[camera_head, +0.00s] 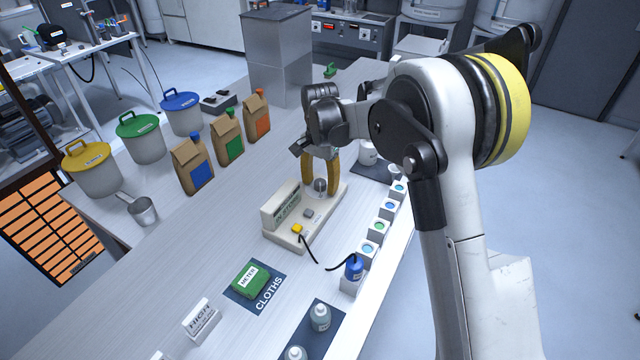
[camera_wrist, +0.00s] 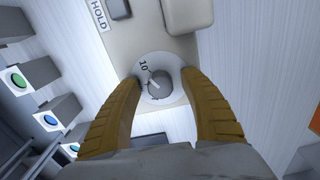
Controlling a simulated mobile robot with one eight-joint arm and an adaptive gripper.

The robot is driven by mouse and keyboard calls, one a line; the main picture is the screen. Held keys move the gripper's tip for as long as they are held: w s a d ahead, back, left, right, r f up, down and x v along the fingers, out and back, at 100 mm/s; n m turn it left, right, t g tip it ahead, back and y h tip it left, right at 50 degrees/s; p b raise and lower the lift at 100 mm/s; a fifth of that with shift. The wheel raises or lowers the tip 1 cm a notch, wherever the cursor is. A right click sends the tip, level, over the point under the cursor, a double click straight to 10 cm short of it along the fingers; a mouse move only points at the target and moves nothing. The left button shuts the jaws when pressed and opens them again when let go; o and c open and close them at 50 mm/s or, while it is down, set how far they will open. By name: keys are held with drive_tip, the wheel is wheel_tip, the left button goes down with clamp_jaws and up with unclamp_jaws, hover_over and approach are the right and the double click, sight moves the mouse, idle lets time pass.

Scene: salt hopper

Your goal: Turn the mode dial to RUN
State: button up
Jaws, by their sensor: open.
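The dial (camera_wrist: 160,85) is a small round grey knob with a pale pointer mark, set on a light disc of a beige device (camera_head: 290,232). In the wrist view its pointer seems to lie toward upper left, near a mark that looks like "10". I can read no RUN label. The knob also shows in the head view (camera_head: 320,186). My gripper (camera_head: 320,178) is open, pointing down, with its yellow-brown fingers on either side of the knob. A gap shows around the knob in the wrist view; contact cannot be told for certain.
A HOLD label (camera_wrist: 99,14) is near the dial. Small boxes with coloured discs (camera_head: 376,236) line the right.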

drive_tip(key=shift+c, duration=0.6)
clamp_jaws()
drive_tip(key=shift+n, duration=0.3)
drive_tip(key=n+p, duration=0.1)
drive_tip(key=n, duration=0.4)
drive_tip(key=shift+n, duration=0.3)
drive_tip(key=n, duration=0.5)
drive_tip(key=shift+n, duration=0.4)
